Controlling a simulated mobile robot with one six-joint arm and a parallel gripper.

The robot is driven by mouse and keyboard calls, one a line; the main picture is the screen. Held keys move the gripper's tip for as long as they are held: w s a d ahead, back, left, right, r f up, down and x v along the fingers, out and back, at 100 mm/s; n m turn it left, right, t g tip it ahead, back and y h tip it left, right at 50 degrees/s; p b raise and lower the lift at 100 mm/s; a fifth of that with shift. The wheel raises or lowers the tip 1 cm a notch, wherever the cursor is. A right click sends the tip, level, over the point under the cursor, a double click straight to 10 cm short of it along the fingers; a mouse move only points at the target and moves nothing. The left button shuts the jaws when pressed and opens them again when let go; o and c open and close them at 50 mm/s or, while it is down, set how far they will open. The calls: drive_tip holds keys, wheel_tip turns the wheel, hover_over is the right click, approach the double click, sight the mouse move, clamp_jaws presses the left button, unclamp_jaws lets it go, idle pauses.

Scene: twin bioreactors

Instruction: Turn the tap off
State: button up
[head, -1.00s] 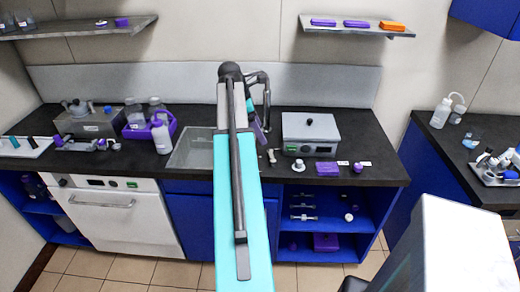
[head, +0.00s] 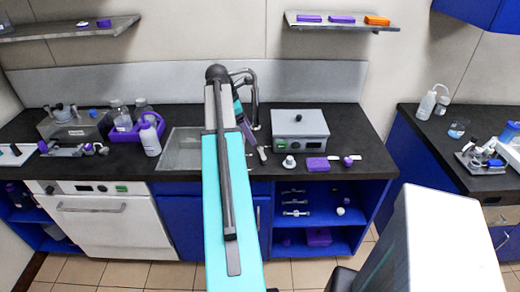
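The tap (head: 254,98) is a dark grey metal post with a bent top, standing at the back of the counter beside the sink (head: 181,152). My teal and grey arm reaches up the middle of the head view and covers the right part of the sink and part of the tap. The end of my arm, with my gripper (head: 246,131), shows only as a small teal and purple part just left of the tap post. Its fingers cannot be made out, and I cannot tell whether it touches the tap. The tap's handle and any water are not discernible.
A grey box-shaped device (head: 300,128) stands right of the tap, with a purple block (head: 317,164) in front. A purple tray (head: 125,134) and a wash bottle (head: 150,140) stand left of the sink. A side counter (head: 430,125) is at the right.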

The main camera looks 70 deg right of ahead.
sight(262, 154)
drive_tip(key=shift+p+x, duration=1.3)
drive_tip(key=shift+x, duration=4.6)
drive_tip(key=shift+s, duration=0.1)
drive_tip(key=shift+r, duration=0.1)
drive_tip(key=c, duration=1.5)
